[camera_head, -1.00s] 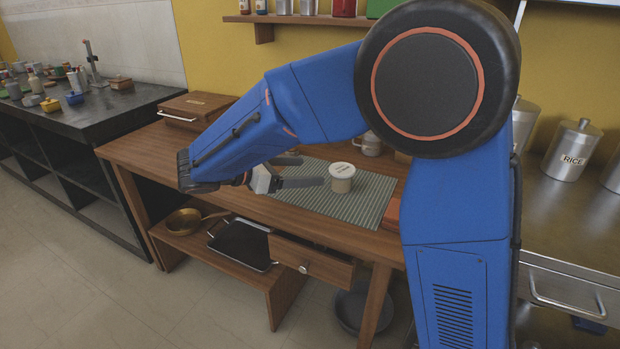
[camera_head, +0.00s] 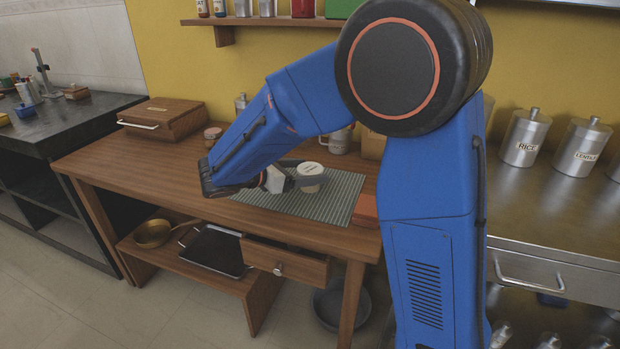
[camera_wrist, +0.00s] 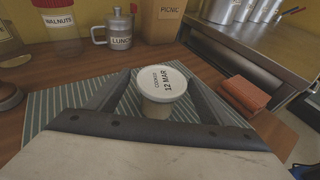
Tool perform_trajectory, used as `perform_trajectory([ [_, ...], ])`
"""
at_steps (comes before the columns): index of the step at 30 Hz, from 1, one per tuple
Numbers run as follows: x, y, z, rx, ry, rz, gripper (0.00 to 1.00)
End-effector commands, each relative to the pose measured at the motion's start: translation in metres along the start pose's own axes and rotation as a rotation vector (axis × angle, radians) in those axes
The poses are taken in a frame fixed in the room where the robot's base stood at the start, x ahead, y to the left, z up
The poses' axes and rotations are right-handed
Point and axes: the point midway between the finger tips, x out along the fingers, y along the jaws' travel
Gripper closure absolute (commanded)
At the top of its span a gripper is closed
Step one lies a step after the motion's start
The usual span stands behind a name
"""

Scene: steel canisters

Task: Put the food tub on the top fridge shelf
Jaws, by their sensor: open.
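The food tub (camera_head: 311,184), pale with a white lid, stands upright on a green striped mat (camera_head: 343,192) on the wooden table. In the wrist view its lid (camera_wrist: 161,82) reads "COOKED" and "12 MAR". My gripper (camera_head: 299,173) is open and low over the mat. In the wrist view the open fingers (camera_wrist: 158,85) reach along both sides of the tub. I cannot tell whether either finger touches it. No fridge or fridge shelf is in view.
A reddish-brown block (camera_wrist: 245,95) lies right of the tub. A metal mug labelled "LUNCH" (camera_wrist: 120,30), a walnuts jar (camera_wrist: 58,18) and a picnic box (camera_wrist: 164,20) stand behind. A steel counter (camera_head: 560,205) with canisters is at the right. A drawer (camera_head: 286,262) hangs below the table.

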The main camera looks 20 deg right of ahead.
Motion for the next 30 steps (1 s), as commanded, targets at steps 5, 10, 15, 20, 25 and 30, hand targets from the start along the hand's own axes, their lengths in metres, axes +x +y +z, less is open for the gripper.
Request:
perform_trajectory([
  [5, 0.016, -0.002, 0.001, 0.0, 0.0, -0.001, 0.26],
  [10, 0.04, -0.003, 0.001, 0.0, 0.0, -0.002, 0.26],
  [15, 0.05, -0.002, 0.001, 0.0, 0.001, 0.0, 0.26],
  [20, 0.05, -0.002, 0.001, 0.0, 0.0, 0.0, 0.26],
  [25, 0.05, -0.002, 0.001, 0.0, 0.0, 0.0, 0.66],
  [30, 0.05, -0.002, 0.001, 0.0, 0.0, 0.0, 0.73],
])
